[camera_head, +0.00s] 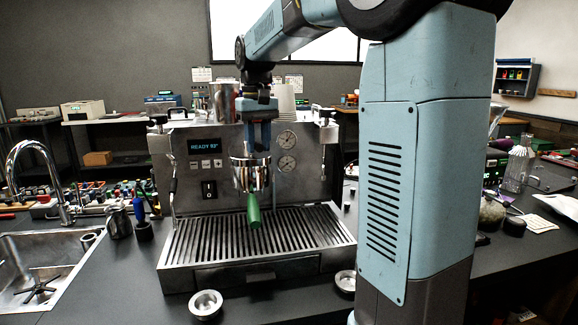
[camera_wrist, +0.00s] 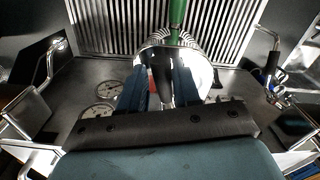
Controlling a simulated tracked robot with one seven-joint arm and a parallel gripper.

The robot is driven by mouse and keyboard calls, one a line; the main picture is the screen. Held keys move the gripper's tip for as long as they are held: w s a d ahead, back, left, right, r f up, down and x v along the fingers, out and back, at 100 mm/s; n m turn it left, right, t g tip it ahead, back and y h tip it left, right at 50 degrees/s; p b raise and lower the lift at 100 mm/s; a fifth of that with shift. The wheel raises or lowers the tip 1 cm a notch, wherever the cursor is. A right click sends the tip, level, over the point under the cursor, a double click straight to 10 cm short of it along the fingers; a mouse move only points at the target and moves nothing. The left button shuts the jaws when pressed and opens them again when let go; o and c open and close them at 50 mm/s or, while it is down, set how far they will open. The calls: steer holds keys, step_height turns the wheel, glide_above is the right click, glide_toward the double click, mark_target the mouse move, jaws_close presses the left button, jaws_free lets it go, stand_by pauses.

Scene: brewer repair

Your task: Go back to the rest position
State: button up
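The espresso machine (camera_head: 300,190) stands on the dark counter, its display reading "READY 93°". My gripper (camera_head: 258,142) points down at the machine's front, just above the chrome group head (camera_head: 250,174). A green handle (camera_head: 254,210) slants down from the group head over the drip tray (camera_head: 215,246). In the wrist view my gripper's two blue fingers (camera_wrist: 163,88) are apart, with the chrome group head (camera_wrist: 200,68) behind and between them. I see nothing clearly clamped; whether the fingers touch the chrome is hard to tell. The green handle (camera_wrist: 177,18) shows at the top.
Two small metal cups, one at the left (camera_head: 206,304) and one at the right (camera_head: 345,281), stand before the machine. A sink with a tap (camera_head: 40,160) is at left. A glass flask (camera_head: 517,165) stands at right. My arm hides part of the right side.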

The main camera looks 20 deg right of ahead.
steer(key=shift+d+n, duration=0.3)
steer(key=shift+n, duration=0.2)
steer(key=o, duration=0.4)
steer(key=shift+r, duration=3.5)
